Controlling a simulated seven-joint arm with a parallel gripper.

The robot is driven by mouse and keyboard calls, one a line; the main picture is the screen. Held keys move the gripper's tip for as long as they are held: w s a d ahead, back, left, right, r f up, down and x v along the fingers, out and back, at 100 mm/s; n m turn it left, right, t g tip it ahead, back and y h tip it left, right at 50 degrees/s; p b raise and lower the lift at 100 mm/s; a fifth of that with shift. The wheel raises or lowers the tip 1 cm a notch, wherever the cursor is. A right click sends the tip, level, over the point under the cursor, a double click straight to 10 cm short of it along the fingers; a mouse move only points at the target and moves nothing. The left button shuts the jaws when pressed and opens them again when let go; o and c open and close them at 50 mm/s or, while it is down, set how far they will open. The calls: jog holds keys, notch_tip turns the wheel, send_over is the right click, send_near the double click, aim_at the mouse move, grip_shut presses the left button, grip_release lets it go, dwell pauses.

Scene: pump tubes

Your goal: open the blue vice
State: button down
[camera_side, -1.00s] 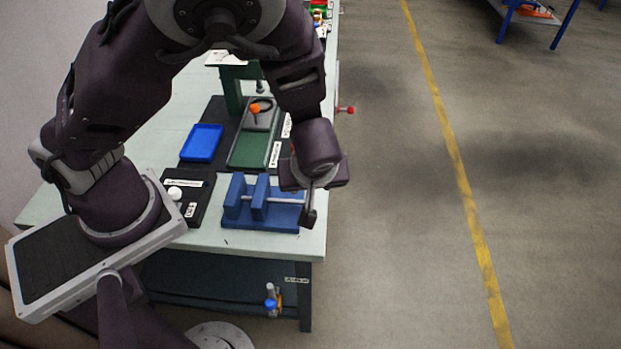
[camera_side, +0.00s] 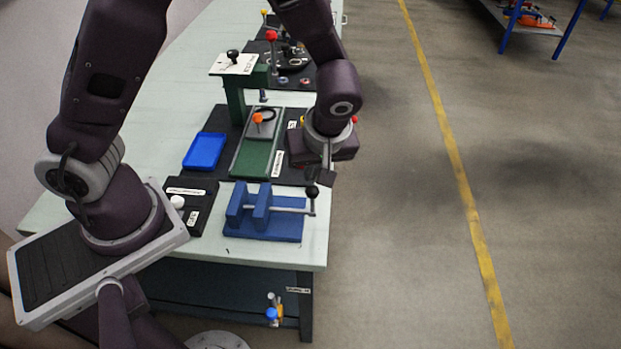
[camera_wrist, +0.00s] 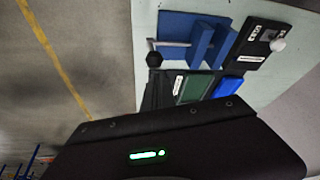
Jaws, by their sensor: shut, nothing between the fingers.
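The blue vice (camera_side: 263,222) sits at the front right of the table, its two upright jaws a small gap apart. A grey screw rod runs right from the jaws to a crank handle, whose black knob (camera_side: 312,192) is at the top. My gripper (camera_side: 326,179) is shut and empty, just above and right of the knob; I cannot tell whether they touch. The wrist view shows the vice (camera_wrist: 180,25) upside down at the top, with its black knob (camera_wrist: 153,59) at the left.
Left of the vice is a black panel with a white knob (camera_side: 178,202). Behind are a blue tray (camera_side: 204,151) and a green fixture (camera_side: 256,160) with an orange knob. A green press (camera_side: 235,95) stands farther back. The table's right edge is close to the handle.

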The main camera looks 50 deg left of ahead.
jog(key=w+a+r+n+g+h, duration=0.1)
jog(key=w+a+r+h, duration=0.15)
jog(key=a+r, duration=0.2)
send_over(312, 201)
jog(key=w+a, duration=0.1)
jog(key=a, duration=0.1)
notch_tip(312, 201, down, 8)
jog(key=shift+a+f, duration=0.2)
jog(key=shift+y, duration=0.35)
